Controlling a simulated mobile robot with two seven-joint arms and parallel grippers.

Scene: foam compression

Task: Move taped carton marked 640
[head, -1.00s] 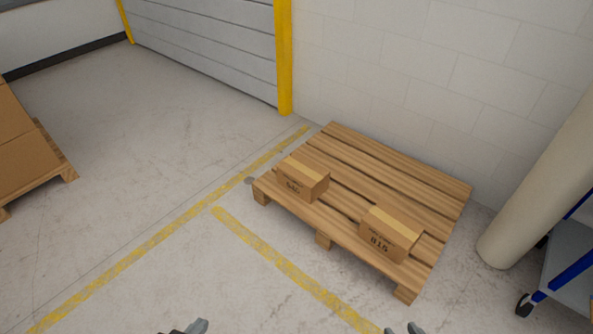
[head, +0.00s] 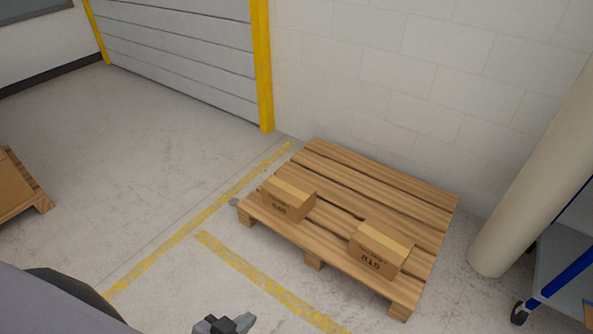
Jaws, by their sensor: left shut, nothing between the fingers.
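Two small taped cartons sit on a wooden pallet (head: 376,190) in the head view. The left carton (head: 289,201) stands near the pallet's left corner; its dark mark is too blurred to read surely. My left gripper (head: 236,324) is at the bottom edge, shut and empty, apart from the pallet and both cartons. My right gripper is not in view.
A pale round column (head: 528,190) and a blue-framed cart (head: 562,270) stand right of the pallet. A block wall (head: 400,80) is behind it. Another pallet (head: 40,203) with a carton shows at far left. Open floor with yellow lines lies in front.

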